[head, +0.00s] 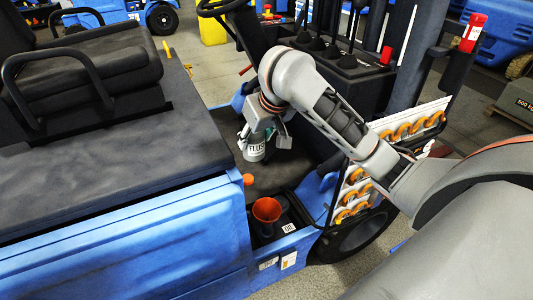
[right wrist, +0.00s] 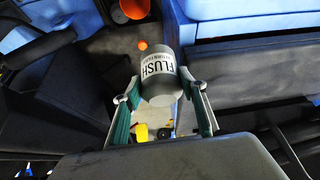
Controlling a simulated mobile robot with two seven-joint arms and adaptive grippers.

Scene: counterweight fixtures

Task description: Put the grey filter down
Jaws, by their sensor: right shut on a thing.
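The grey filter (head: 253,151), a can with a white band lettered FLUSH, is over the dark floor area of the blue vehicle in the head view. It also shows large in the right wrist view (right wrist: 158,90). My right gripper (head: 266,134) is shut on it, with one green-padded finger on each side (right wrist: 160,86). I cannot tell whether the filter's base touches anything below. My left gripper is in neither view.
An orange funnel (head: 266,210) and an orange cap (head: 248,179) are in front of the filter at the vehicle's side. A black seat (head: 85,68) is on the left. A white rack with orange rings (head: 354,197) and black levers (head: 345,45) stand to the right.

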